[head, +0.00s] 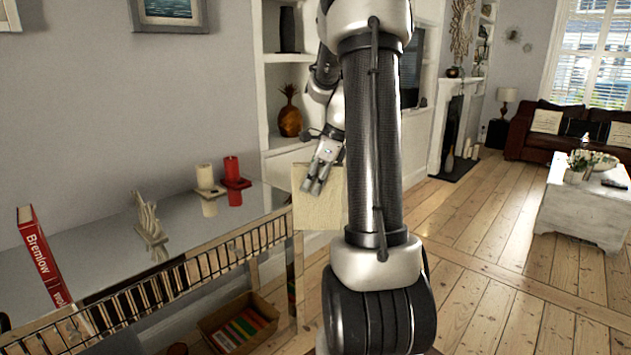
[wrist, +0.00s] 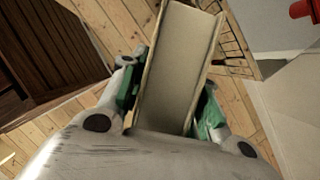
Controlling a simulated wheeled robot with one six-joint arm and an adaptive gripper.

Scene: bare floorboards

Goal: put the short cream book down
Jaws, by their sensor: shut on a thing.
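The short cream book (head: 319,210) is in my gripper (head: 318,187), to the right of the glass-topped table's right end. In the head view its flat cream face shows, and my arm covers part of its right side. In the wrist view the book (wrist: 178,70) stands between the two fingers of my gripper (wrist: 168,105), with green pads against its sides. Floorboards show around it in that view. The gripper is shut on the book and holds it in the air.
The table top (head: 190,235) bears a red book (head: 42,260), a pale sculpture (head: 150,228), a cream candle (head: 206,180) and a red candle (head: 233,178). A basket of books (head: 238,325) is below. White shelves (head: 285,90) stand behind. A white coffee table (head: 588,210) is far right.

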